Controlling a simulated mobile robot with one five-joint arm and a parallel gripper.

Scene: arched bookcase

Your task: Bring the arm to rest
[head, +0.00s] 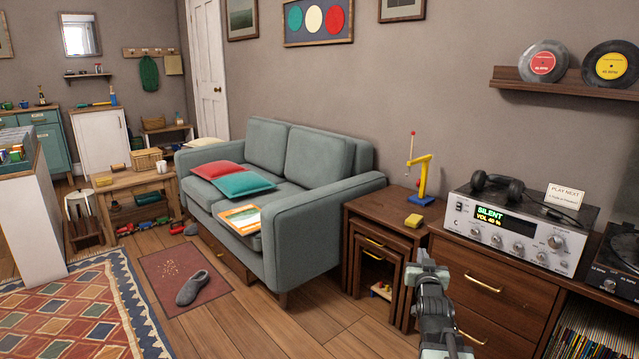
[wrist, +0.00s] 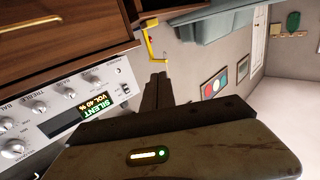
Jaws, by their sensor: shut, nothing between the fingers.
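My gripper (head: 427,256) is raised at the lower right of the head view, in front of the wooden cabinet with brass handles. In the wrist view its fingers (wrist: 158,78) are together and hold nothing. The wrist view is tilted, with the silver amplifier (wrist: 70,110) to the left of the fingers and the yellow stand (wrist: 151,42) beyond their tips. My gripper looks clear of both, though the exact gap cannot be told.
The amplifier (head: 519,227) with headphones and a card stands on the cabinet (head: 497,275). A turntable (head: 617,262) is at the right edge. A slipper (head: 193,288) lies on a mat before the sofa (head: 318,215).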

